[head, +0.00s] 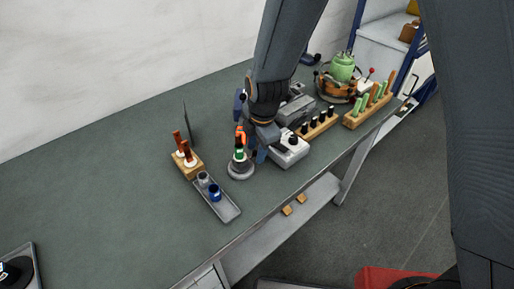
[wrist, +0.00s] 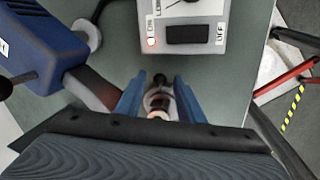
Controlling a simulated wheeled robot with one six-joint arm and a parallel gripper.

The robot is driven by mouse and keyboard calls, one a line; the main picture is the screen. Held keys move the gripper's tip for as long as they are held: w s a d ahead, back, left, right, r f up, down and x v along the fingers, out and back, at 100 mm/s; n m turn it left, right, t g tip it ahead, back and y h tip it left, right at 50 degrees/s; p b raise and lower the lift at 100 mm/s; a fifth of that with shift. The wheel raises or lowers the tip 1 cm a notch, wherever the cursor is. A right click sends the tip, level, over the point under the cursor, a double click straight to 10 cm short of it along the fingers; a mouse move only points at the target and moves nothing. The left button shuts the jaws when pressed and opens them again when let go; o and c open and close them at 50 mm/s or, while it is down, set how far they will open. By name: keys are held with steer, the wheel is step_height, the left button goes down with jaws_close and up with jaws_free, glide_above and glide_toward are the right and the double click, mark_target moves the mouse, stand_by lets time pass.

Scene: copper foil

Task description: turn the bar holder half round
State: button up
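Nothing is plainly marked as the bar holder; three wooden blocks could be it. One block (head: 188,172) holds brown upright pieces at the left, one (head: 320,131) holds several dark-topped pieces, and one (head: 365,117) holds green and brown bars at the far right. My gripper (head: 256,152) is low over the bench, beside a round-based stand (head: 240,171) with a green, white and black upright. In the wrist view, its blue fingers (wrist: 160,98) flank a small dark-knobbed, pale thing (wrist: 159,100). Whether they touch it, I cannot tell.
A grey box (head: 292,152) with a switch and lit red lamp stands close to my gripper, also in the wrist view (wrist: 185,15). A blue tool (wrist: 40,50) is close at its left. A grey tray (head: 224,207) holds small jars. The bench's left is largely clear.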

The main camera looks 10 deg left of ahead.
jaws_close()
